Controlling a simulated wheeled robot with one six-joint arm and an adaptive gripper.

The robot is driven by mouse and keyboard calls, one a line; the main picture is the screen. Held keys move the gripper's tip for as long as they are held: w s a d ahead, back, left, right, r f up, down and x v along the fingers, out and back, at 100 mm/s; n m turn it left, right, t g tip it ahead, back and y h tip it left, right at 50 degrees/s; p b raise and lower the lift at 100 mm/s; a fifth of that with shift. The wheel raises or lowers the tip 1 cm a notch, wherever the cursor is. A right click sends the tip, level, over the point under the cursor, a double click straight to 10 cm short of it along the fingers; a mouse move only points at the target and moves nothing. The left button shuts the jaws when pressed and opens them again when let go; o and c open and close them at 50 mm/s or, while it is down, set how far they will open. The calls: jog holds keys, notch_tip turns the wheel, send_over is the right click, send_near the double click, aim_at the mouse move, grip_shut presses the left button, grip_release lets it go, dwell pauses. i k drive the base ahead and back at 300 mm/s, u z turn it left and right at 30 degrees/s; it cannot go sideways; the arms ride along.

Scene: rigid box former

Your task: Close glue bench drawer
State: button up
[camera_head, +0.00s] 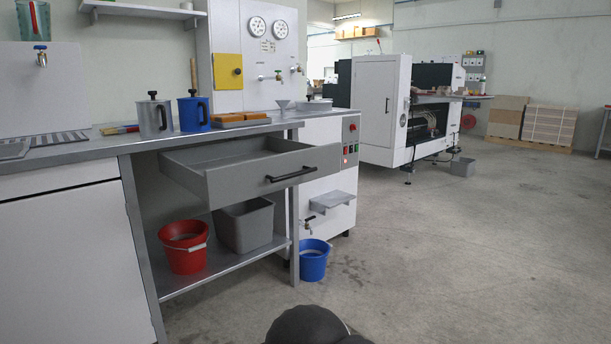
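The glue bench drawer (225,184) is grey and stands pulled well out from under the bench top (105,150). Its inside looks empty. Its dark bar handle (291,174) is on the front panel, facing right and toward me. A dark rounded shape at the bottom edge of the view looks like part of my arm; it is well below and apart from the drawer. My gripper's fingers do not show.
A red bucket (184,247) and a grey bin (244,226) stand on the shelf below the drawer. A blue bucket (314,260) is on the floor beside the bench leg. Grey and blue pots stand on the bench top. The floor (450,250) at the right is clear.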

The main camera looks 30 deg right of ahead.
aim_at(223, 174)
jog(key=z, duration=0.35)
jog(key=k, duration=0.4)
jog(key=u, duration=0.4)
jog(key=i, duration=1.2)
jog(key=z, duration=0.75)
jog(key=i, duration=0.4)
jog(key=z, duration=0.65)
jog(key=k, duration=0.4)
jog(key=u, duration=0.45)
